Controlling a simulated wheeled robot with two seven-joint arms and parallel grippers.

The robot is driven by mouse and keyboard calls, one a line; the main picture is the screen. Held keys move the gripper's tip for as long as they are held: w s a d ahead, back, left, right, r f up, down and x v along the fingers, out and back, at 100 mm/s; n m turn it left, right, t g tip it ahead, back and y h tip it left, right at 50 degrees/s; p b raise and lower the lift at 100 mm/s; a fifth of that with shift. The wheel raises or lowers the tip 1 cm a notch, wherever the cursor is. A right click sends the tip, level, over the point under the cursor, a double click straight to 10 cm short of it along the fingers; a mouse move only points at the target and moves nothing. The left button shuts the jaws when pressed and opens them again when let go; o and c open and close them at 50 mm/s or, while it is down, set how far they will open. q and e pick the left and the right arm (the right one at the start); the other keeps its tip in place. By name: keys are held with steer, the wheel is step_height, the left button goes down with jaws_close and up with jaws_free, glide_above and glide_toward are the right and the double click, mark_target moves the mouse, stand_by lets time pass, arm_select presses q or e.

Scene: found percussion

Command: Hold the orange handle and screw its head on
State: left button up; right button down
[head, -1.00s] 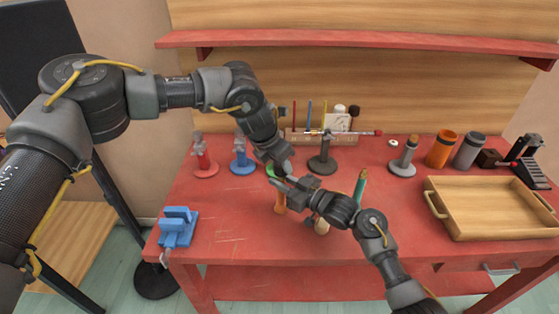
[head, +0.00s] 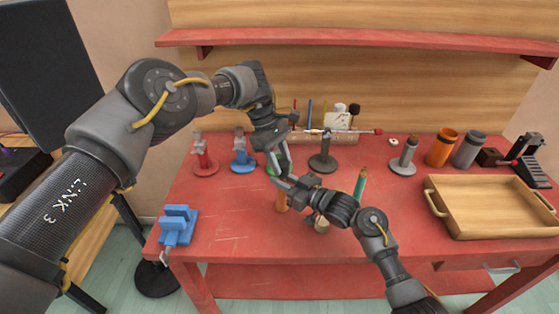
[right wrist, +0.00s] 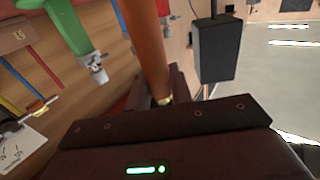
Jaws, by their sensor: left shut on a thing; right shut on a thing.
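The orange handle (head: 281,202) hangs roughly upright over the table's left middle. My right gripper (head: 283,182) is shut on its upper end. In the right wrist view, which is turned upside down, the orange handle (right wrist: 149,45) runs away from the jaws, with a bit of brass at its near end. My left gripper (head: 280,163) is shut just above the right one, in line with the handle. The head in its jaws is too small and covered to make out, and I cannot tell whether it touches the handle.
Red (head: 204,160), blue (head: 241,158) and dark (head: 323,159) stands line the back, with a green stand (right wrist: 70,25) behind my grippers. A blue vise (head: 178,226) sits front left. A wooden tray (head: 490,236) fills the right. A green stick (head: 360,185) stands close by.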

arm_select(q)
steer(key=shift+a, duration=0.1)
steer(key=o, duration=1)
steer(key=shift+r, duration=0.1)
steer(key=shift+r, duration=2.2)
steer(key=shift+c, duration=0.6)
